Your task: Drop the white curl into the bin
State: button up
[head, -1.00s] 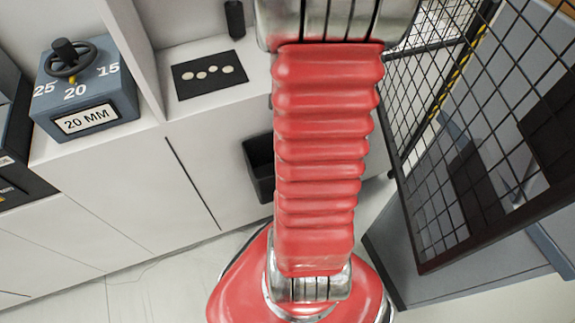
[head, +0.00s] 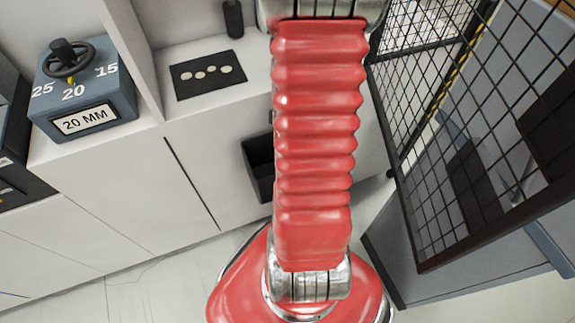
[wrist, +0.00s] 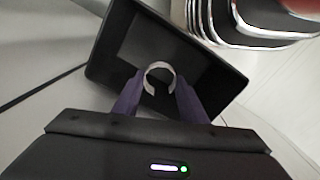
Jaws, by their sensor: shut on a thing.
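The white curl (wrist: 160,67) is an open ring held between the fingertips of my gripper (wrist: 158,88) in the wrist view. My gripper is shut on it. Behind the curl, in the wrist view, is the open black bin (wrist: 101,70), and the curl shows against its dark inside. The height of the curl above the bin cannot be told. In the head view the bin (head: 258,168) hangs on or stands against the white cabinet front, partly hidden by my red arm. The gripper and the curl are hidden in the head view.
A black mesh guard (head: 440,150) stands to the right of my arm. On the left is a blue-grey box with a dial and a 20 MM label (head: 85,92). A black mat with several pale discs (head: 208,74) lies on the white counter.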

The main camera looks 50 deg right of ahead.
jog(key=o, duration=1.1)
jog(key=shift+r, duration=0.15)
notch_tip(320, 180, up, 13)
jog(key=shift+r, duration=0.2)
jog(key=shift+w, duration=0.1)
dwell(0.7)
